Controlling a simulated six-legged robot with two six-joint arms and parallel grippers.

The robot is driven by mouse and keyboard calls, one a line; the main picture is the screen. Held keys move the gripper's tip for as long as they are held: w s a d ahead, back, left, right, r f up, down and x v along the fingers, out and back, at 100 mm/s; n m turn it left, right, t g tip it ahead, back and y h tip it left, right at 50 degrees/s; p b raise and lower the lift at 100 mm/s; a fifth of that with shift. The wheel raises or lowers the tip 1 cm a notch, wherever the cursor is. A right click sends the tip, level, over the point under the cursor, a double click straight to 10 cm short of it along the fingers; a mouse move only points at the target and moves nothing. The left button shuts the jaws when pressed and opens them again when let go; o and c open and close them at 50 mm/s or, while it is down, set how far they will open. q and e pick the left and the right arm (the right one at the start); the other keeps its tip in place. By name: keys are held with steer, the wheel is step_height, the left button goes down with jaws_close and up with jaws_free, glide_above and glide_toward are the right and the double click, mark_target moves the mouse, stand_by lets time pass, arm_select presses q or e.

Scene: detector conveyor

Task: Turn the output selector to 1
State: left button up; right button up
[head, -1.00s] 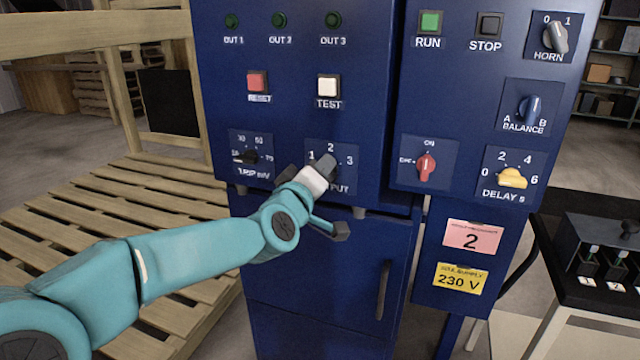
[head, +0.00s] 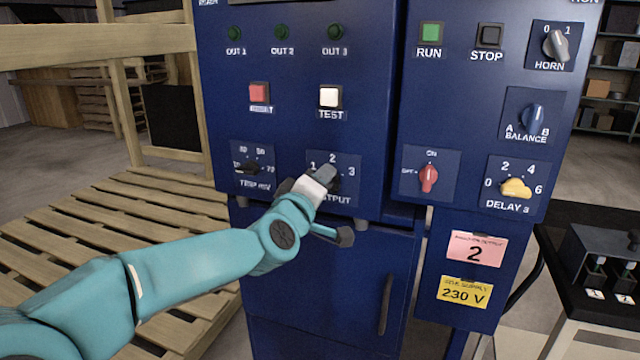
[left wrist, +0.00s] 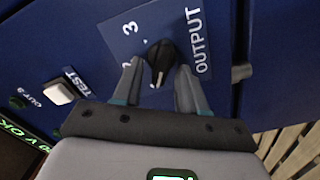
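The output selector is a black knob (left wrist: 160,62) on a blue plate in the left wrist view, with a white mark at its lower end. A 3 shows on the plate; the left finger partly covers the other numbers, so I cannot tell which number the mark meets. My left gripper (left wrist: 158,72) is open, one finger on each side of the knob, with small gaps visible. In the head view my left gripper (head: 324,174) is in front of the selector and hides the knob; the output plate (head: 351,162) shows 1, 2 and 3. My right gripper is not in view.
The trip knob (head: 247,168) is to the left and the red-handled off/on switch (head: 428,179) to the right. The reset button (head: 260,94) and test button (head: 330,96) are above. A cabinet handle (head: 385,304) sticks out below. A wooden pallet (head: 150,215) lies at the left.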

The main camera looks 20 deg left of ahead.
arm_select(q)
steer(key=s, duration=1.6)
steer(key=shift+s+a+p, duration=0.15)
steer(key=shift+a+p, duration=0.1)
steer(key=shift+p, duration=0.2)
